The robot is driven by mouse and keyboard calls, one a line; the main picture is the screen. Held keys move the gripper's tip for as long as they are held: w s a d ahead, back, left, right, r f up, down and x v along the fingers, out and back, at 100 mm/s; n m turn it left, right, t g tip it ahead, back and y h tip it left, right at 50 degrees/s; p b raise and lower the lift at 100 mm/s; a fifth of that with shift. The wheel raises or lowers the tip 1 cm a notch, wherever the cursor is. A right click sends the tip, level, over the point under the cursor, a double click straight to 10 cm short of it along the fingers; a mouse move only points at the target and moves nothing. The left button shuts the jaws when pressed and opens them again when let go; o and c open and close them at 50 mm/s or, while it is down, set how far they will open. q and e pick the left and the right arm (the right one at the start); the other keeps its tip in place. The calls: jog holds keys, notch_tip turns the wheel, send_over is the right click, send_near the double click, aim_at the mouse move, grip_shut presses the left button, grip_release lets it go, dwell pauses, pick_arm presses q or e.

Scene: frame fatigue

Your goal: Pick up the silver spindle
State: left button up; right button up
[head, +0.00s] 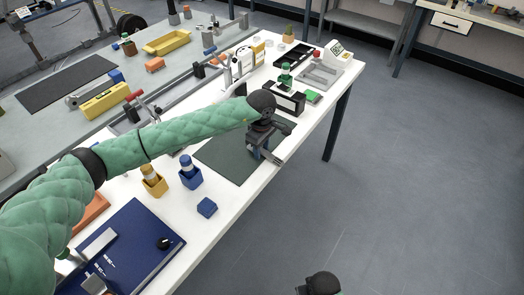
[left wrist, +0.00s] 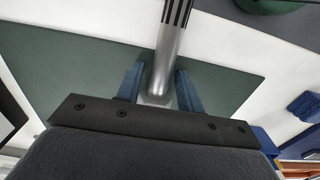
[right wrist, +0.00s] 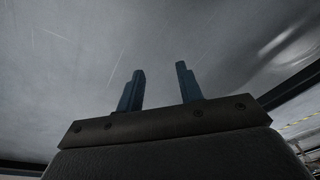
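The silver spindle (left wrist: 163,72) shows in the left wrist view as a smooth metal cylinder with a dark, slotted section toward the top edge. It is over or on the dark green mat (left wrist: 75,75); I cannot tell whether it touches the mat. My left gripper (left wrist: 160,72) is open, with one blue finger on each side of the spindle and a gap showing on the left side. In the head view the left gripper (head: 262,152) points down over the mat (head: 222,165), and the spindle is hard to make out there. My right gripper (right wrist: 160,72) is open and empty above the grey floor.
Yellow (head: 154,185) and blue (head: 190,178) holders, a blue block (head: 207,207) and a large blue case (head: 130,245) stand nearer on the white table. A black box (head: 290,103) and a grey tray (head: 320,75) stand beyond the mat. Open floor lies right.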

pick_arm(q)
jog(key=c, duration=0.7)
jog(key=shift+r, duration=0.2)
